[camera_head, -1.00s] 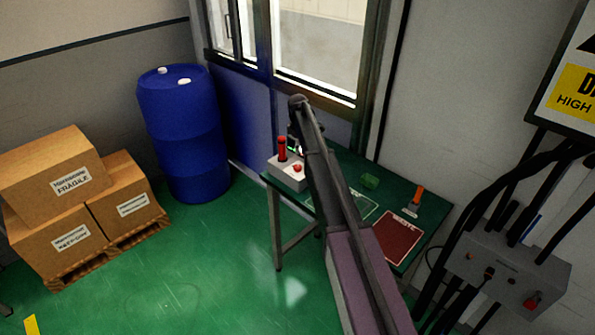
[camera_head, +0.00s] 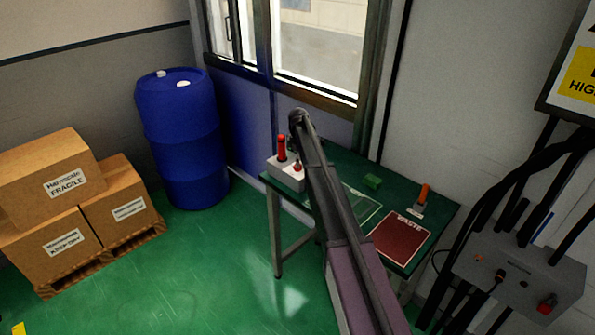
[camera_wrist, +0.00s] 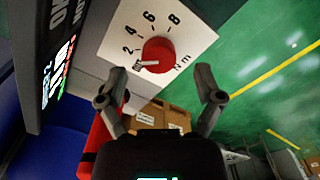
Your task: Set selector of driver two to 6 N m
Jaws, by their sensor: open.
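In the wrist view, a white plate (camera_wrist: 117,45) carries a red round selector knob (camera_wrist: 157,56) with the marks 2, 4, 6, 8 and N m around it. Its pale pointer (camera_wrist: 142,65) points left, just below the 2. My gripper (camera_wrist: 160,88) is open, with its two fingers apart in front of the plate's lower edge, not touching the knob. In the head view, a white box (camera_head: 286,176) with a red upright handle (camera_head: 282,148) and a small red knob (camera_head: 297,166) stands at the table's left end. My arm partly hides the gripper there.
A dark display panel (camera_wrist: 60,62) is close on the left in the wrist view. A blue barrel (camera_head: 180,135) and boxes (camera_head: 60,195) stand left.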

